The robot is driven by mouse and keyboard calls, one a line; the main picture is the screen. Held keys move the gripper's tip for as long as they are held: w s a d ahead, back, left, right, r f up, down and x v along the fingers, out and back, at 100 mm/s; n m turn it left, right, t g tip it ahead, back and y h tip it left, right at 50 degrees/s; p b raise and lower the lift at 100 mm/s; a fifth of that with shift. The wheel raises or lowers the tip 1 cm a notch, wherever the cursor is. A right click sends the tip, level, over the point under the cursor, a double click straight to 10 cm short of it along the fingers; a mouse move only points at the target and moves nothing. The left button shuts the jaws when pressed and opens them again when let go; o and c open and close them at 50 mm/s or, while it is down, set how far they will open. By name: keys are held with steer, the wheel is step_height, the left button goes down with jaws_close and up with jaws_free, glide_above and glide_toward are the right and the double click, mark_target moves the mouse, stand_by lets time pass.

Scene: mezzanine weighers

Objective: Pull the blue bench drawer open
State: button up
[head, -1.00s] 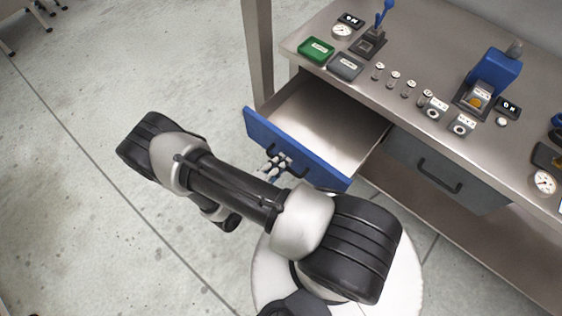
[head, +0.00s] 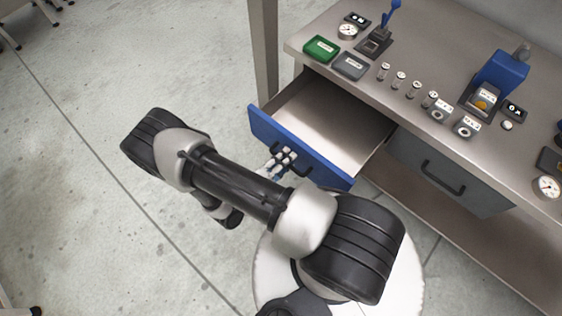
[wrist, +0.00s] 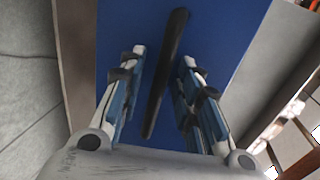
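The blue bench drawer (head: 318,166) stands well out from the bench in the head view, and its pale interior shows empty. Its blue front fills the middle of the wrist view (wrist: 225,35). The black bar handle (wrist: 167,75) runs between my gripper's two fingers in the wrist view, slanted to them. My gripper (wrist: 164,62) is open around the handle. A clear gap shows on the left of the bar and a smaller one on the right. In the head view my gripper (head: 281,160) is at the drawer front, partly hidden by my arm.
A grey closed drawer (head: 450,172) sits to the right under the metal bench top (head: 420,122). On top are a green tray (head: 321,48), a grey tray (head: 349,66), small weights and a blue press (head: 500,75).

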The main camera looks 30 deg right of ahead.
steer(key=v, duration=1.2)
steer(key=shift+w, duration=0.1)
step_height(320, 180, up, 21)
steer(key=d+m+g+y, duration=0.2)
steer(key=m+g+y, duration=0.45)
steer(key=m, duration=1.35)
steer(key=s+r+m+t+y, duration=0.3)
steer(key=r+m+y, duration=0.1)
steer(key=r+m, duration=0.4)
steer(key=s+d+r+m+t+y, duration=0.1)
steer(key=s+r+m+t+y, duration=0.2)
steer(key=r+m, duration=0.6)
steer(key=shift+s+m+y, duration=0.55)
steer(key=shift+s+m, duration=0.25)
steer(key=shift+m, duration=0.7)
steer(key=shift+d, duration=0.2)
